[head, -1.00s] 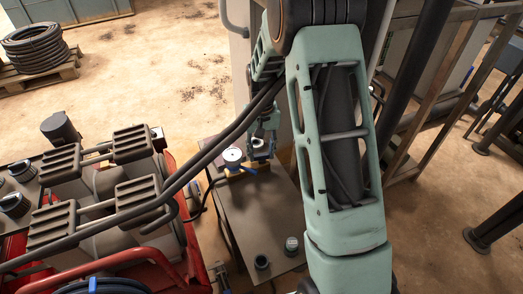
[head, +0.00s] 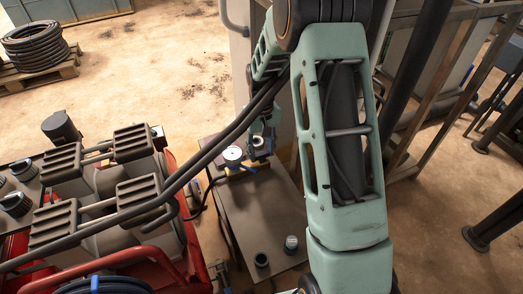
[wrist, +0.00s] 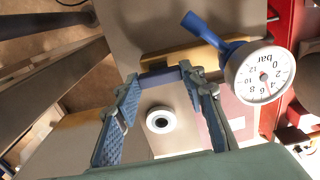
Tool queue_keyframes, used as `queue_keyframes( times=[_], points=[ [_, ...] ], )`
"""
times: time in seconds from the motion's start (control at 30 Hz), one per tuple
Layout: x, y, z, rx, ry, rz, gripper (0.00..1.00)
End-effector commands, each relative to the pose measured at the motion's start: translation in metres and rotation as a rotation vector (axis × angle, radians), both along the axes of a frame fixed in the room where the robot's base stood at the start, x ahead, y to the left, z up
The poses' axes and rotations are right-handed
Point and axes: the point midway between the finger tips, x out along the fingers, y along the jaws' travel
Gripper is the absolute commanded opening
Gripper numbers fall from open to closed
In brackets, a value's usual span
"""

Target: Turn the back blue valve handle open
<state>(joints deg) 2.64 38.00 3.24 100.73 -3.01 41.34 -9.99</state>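The gauge (wrist: 262,75) with a white dial stands at the right in the wrist view; it also shows in the head view (head: 232,154). One blue valve handle (wrist: 205,33) slants up and left beside it. A second blue piece (wrist: 160,79), apparently the other valve handle, lies between my fingertips over a brass-coloured pipe. My gripper (wrist: 160,76) is open, its two fingers spread on either side of that piece. Whether they touch it I cannot tell. A white ring with a dark centre (wrist: 160,120) shows between the fingers. In the head view my gripper (head: 262,140) partly hides the valves.
The grey bench top (head: 262,215) carries two small dark cups (head: 262,261) near its front edge. Red machinery (head: 165,265) with grey ribbed pedals stands close on the left. A metal frame (head: 455,75) stands on the right.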

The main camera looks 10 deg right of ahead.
Motion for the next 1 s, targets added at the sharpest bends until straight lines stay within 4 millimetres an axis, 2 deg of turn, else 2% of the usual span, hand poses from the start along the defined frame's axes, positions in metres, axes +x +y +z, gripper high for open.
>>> queue_keyframes(
  times=[0.03, 0.17, 0.4, 0.53, 0.67, 1.0],
  points=[
    [0.0, 0.0, 0.0, 0.0, 0.0, 0.002, 0.43],
    [0.0, 0.0, 0.0, 0.0, 0.0, 0.001, 0.55],
    [0.0, 0.0, 0.001, 0.0, 0.0, 0.0, 0.55],
    [0.001, 0.0, 0.009, -0.001, -0.002, -0.001, 0.55],
    [0.001, 0.0, 0.03, 0.0, -0.005, -0.001, 0.55],
    [0.001, 0.0, 0.099, 0.0, -0.004, 0.0, 0.55]
  ],
)
